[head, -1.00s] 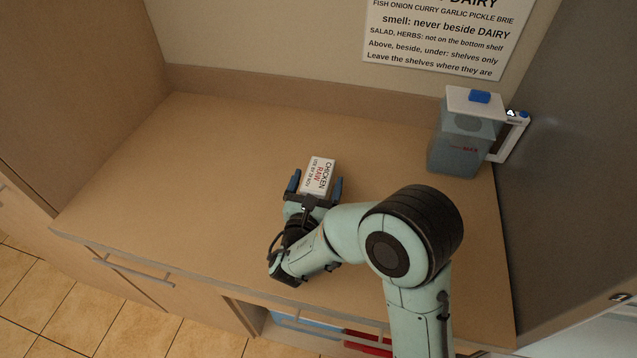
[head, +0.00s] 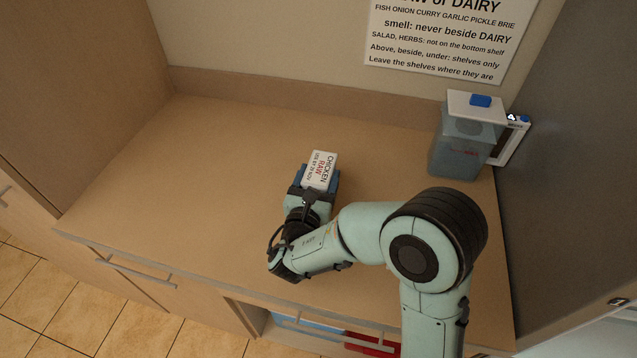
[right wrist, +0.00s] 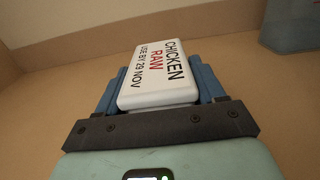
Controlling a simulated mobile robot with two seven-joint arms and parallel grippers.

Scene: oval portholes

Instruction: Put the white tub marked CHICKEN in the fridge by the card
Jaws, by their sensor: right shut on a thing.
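The white tub (head: 321,166) has a lid marked "CHICKEN RAW USE BY 29 NOV". It is at the middle of the wooden counter (head: 230,150). My right gripper (head: 318,178) is shut on it, with a blue finger on each side. In the right wrist view the tub (right wrist: 158,75) sits upright between the blue fingers. I cannot tell whether it still touches the counter. The card (head: 445,38) on the back wall shows in part, with lines about smell, dairy and shelves; its top is cut off. My left gripper is not in view.
A clear jug (head: 460,145) with a white lid and blue button stands at the counter's back right. A large grey panel (head: 570,170) rises on the right. The counter's left half is clear. Drawers and a cubby with blue and red things lie below.

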